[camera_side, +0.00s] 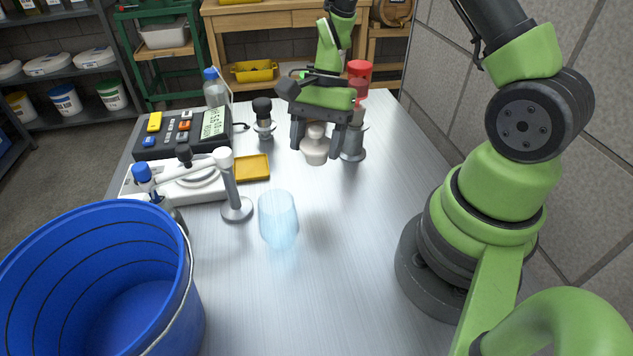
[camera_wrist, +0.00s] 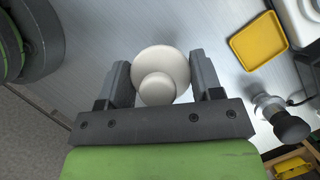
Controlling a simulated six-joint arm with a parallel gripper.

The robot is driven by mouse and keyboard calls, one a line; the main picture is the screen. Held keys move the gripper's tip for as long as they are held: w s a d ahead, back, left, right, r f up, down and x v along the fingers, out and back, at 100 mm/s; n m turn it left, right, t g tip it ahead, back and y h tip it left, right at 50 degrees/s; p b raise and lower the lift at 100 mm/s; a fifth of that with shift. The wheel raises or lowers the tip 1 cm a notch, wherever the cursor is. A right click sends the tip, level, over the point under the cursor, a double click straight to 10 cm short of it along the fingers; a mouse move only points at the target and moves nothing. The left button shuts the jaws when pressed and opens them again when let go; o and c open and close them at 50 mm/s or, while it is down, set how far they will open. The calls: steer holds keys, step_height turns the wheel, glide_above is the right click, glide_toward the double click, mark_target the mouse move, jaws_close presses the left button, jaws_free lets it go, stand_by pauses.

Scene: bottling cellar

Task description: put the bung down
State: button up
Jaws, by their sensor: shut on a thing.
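The bung (camera_side: 314,150) is a pale, off-white stopper with a round knob on a wider body. My gripper (camera_side: 322,146) is shut on it, with a dark finger on either side, over the far part of the metal table. In the wrist view the bung (camera_wrist: 160,75) sits between the two fingers of my gripper (camera_wrist: 162,72), its wide disc and smaller knob facing the camera. The bung is roughly upright. I cannot tell whether its underside touches the table.
A yellow tray (camera_side: 253,168) and a black-knobbed metal tool (camera_side: 264,122) lie left of my gripper. A bluish glass (camera_side: 278,218) stands nearer. A blue bucket (camera_side: 90,285) is front left. The table's middle right (camera_side: 350,230) is clear.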

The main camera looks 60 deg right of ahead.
step_height(320, 180, down, 8)
steer(key=shift+r, duration=0.15)
stand_by(0.4)
steer(key=o, duration=0.9)
